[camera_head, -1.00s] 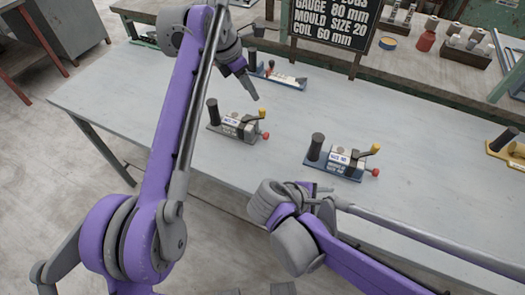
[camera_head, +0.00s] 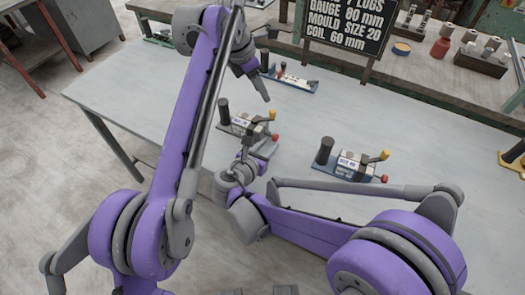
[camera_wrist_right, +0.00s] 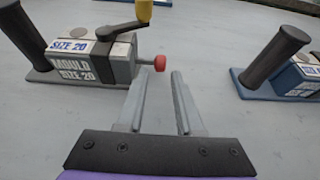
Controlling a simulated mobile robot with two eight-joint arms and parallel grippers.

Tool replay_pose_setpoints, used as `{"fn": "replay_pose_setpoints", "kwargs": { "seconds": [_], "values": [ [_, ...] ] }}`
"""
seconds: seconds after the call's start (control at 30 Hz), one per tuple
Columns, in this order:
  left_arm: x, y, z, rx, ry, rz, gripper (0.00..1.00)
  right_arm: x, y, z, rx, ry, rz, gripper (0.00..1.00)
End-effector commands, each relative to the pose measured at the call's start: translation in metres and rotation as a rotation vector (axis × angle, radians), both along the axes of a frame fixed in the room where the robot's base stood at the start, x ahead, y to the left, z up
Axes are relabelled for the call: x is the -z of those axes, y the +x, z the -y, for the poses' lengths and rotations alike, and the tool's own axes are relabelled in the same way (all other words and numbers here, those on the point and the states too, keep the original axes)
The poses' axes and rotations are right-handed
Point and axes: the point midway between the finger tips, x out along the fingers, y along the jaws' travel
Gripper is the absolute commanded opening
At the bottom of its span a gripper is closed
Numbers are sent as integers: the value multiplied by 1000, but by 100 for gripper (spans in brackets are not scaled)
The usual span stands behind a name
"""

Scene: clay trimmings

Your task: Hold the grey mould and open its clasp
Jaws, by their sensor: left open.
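The grey mould (camera_head: 240,123) stands on the table with a black handle (camera_head: 223,110), a yellow-knobbed lever (camera_head: 272,114) and a red knob (camera_head: 275,137). In the right wrist view the grey mould (camera_wrist_right: 90,62) reads "MOULD SIZE 20", and its red knob (camera_wrist_right: 160,63) lies just beyond my right fingertips. My right gripper (camera_wrist_right: 163,78) is open and empty, its fingers apart beside the mould's right end. In the head view it is close to the mould's near right side, fingers partly hidden. My left gripper (camera_head: 265,97) is open above the table, just behind the grey mould.
A blue-based mould (camera_head: 350,163) stands to the right, with its black handle (camera_wrist_right: 278,57) in the right wrist view. Another blue-based one (camera_head: 290,82) lies behind. A yellow device (camera_head: 513,155) is at the far right. A sign (camera_head: 345,28) with sizes stands at the back.

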Motion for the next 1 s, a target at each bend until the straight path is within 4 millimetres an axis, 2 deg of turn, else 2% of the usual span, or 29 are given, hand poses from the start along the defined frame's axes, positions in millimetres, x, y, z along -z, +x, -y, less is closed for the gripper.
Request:
{"fn": "replay_pose_setpoints", "kwargs": {
  "seconds": [0.1,0.3,0.5,0.73,0.77,0.93,1.0],
  "values": [
    [0,0,0,0,0,0,50,9,18,13,5,1,1,35],
    [0,0,0,0,0,0,50,19,38,25,3,1,0,35],
    [0,0,0,0,0,0,50,23,46,31,3,2,0,35],
    [0,0,0,0,0,0,50,23,46,31,2,3,0,35],
    [0,0,0,0,0,0,50,23,46,31,2,3,0,33],
    [0,0,0,0,0,0,50,23,46,31,2,3,0,3],
    [0,0,0,0,0,0,50,23,46,31,2,3,0,0]
  ]
}}
